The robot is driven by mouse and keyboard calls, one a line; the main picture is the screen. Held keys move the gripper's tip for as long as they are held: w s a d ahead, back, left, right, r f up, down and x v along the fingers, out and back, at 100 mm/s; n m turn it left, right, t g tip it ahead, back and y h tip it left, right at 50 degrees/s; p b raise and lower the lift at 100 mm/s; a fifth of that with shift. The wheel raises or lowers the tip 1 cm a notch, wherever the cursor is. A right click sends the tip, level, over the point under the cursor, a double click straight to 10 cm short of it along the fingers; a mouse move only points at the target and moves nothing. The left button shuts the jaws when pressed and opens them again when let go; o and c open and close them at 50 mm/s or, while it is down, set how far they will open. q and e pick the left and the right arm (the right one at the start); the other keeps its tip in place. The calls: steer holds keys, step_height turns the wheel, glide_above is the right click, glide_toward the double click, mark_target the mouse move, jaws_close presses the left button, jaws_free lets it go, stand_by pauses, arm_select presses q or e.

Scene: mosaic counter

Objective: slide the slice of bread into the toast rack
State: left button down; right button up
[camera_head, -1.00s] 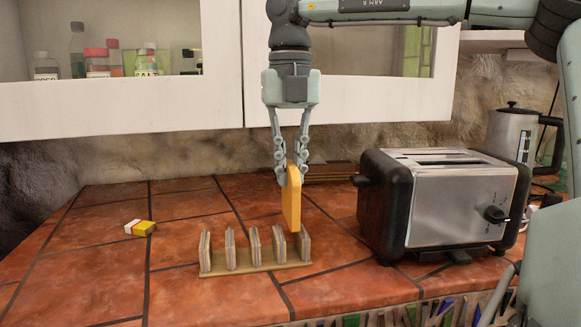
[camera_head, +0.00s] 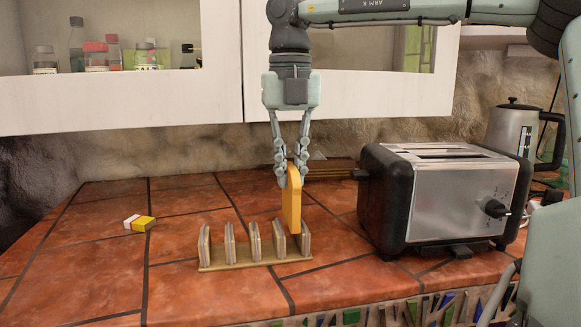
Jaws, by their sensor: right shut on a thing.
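The slice of bread (camera_head: 291,208), orange-yellow and upright, hangs edge-on from my right gripper (camera_head: 293,178). The two fingers of that gripper are shut on its upper part. The wooden toast rack (camera_head: 240,265) stands on the tiled counter below, with upright dividers in a row. The bread's lower end is in line with the rightmost gap and level in the picture with the divider tops. I cannot tell whether it has entered the gap or is behind it. My left gripper is out of view.
A steel and black toaster (camera_head: 445,195) stands close to the right of the rack, with a kettle (camera_head: 512,130) behind it. A small yellow and white box (camera_head: 139,223) lies to the left. A cabinet (camera_head: 140,100) hangs above.

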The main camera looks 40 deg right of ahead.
mark_target(291, 187)
steer(key=shift+f+b, duration=0.95)
steer(key=shift+f, duration=0.5)
steer(key=shift+f, duration=0.2)
steer(key=o, duration=0.5)
steer(key=o, duration=0.6)
